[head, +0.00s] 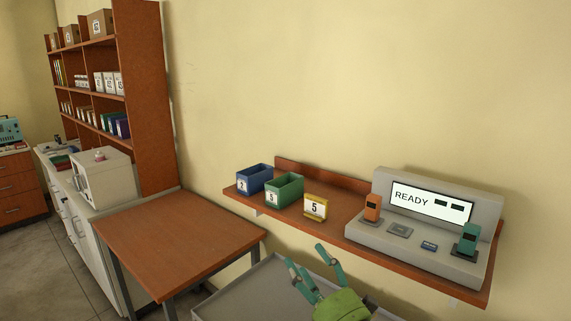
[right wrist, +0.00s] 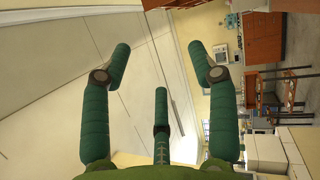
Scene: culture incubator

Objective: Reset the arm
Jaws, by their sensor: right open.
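My right gripper (head: 317,273) shows at the bottom of the head view, green with teal fingers spread apart. It is open and empty, in front of the wall shelf and above a grey surface. In the right wrist view the open fingers (right wrist: 160,75) have nothing between them, with the ceiling and the far room behind. My left gripper is in neither view.
A wall shelf (head: 336,211) holds a blue bin (head: 254,180), a green bin (head: 284,190), a yellow "5" block (head: 315,207) and a grey console (head: 437,227) reading READY. A bare brown table (head: 175,235) stands left. A grey surface (head: 240,297) lies below the gripper.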

